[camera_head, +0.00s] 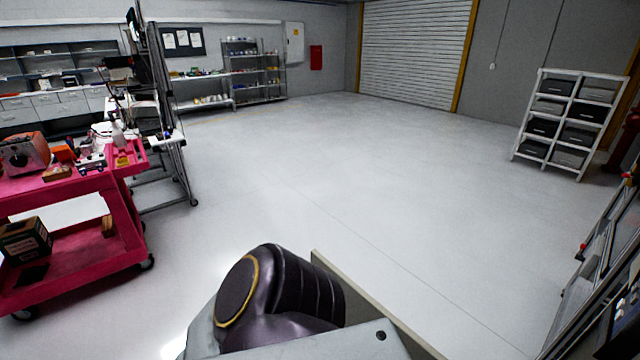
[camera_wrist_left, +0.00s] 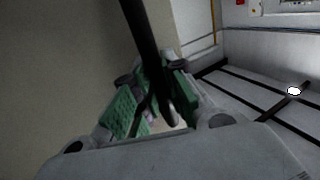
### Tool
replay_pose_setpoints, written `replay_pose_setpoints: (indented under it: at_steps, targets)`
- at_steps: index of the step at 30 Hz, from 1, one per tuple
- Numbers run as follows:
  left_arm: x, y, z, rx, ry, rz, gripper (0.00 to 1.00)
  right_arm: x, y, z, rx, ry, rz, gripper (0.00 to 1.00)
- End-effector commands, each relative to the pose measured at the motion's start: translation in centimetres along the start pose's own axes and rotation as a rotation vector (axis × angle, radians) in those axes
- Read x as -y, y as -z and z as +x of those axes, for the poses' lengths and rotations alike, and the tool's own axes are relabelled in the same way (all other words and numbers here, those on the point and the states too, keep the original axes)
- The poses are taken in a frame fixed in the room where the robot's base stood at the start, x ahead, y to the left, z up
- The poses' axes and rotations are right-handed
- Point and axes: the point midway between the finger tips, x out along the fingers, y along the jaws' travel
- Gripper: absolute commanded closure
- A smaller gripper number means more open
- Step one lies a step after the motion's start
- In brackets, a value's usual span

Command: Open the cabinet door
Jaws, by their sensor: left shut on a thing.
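The cabinet door seems to be the flat beige-grey panel (camera_wrist_left: 55,65) filling the left of the left wrist view. A dark bar-shaped handle (camera_wrist_left: 143,45) runs down from the top of that view. My left gripper (camera_wrist_left: 158,100), with green finger pads, is shut around the handle; the lower part of the grip is partly hidden by the fingers. In the head view a thin panel edge (camera_head: 385,322), likely the door, shows behind my left arm at the bottom. My left gripper is hidden there. My right gripper is in neither view.
A red cart (camera_head: 75,240) with tools stands at the left. A white shelf rack (camera_head: 517,125) with dark bins stands at the right. Metal frames (camera_head: 590,265) are at the lower right edge. The middle floor (camera_head: 330,175) is clear.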

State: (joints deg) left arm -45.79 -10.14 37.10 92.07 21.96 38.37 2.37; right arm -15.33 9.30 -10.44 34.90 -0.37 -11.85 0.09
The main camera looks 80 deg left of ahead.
Motion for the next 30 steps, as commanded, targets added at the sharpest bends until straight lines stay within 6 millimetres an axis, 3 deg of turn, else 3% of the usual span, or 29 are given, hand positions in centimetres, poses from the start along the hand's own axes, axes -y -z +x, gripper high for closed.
replay_pose_setpoints:
  at_steps: [9,22,23,24,27,30]
  targets:
    - [0.9,0.0,-2.2,0.0,-0.014,0.002,1.0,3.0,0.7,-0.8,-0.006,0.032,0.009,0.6]
    - [0.9,0.0,-2.4,-0.001,-0.016,0.001,1.0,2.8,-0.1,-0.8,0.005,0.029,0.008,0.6]
    - [0.9,0.0,-2.4,-0.001,-0.016,0.001,0.84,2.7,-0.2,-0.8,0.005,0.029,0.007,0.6]
    - [0.9,0.0,-2.4,-0.001,-0.016,0.001,0.79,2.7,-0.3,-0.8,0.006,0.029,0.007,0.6]
    - [0.9,0.0,-2.4,-0.001,-0.015,0.001,0.66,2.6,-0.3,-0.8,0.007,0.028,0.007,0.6]
    - [1.0,0.0,-2.4,-0.001,-0.015,0.001,0.65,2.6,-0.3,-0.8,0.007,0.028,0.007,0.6]
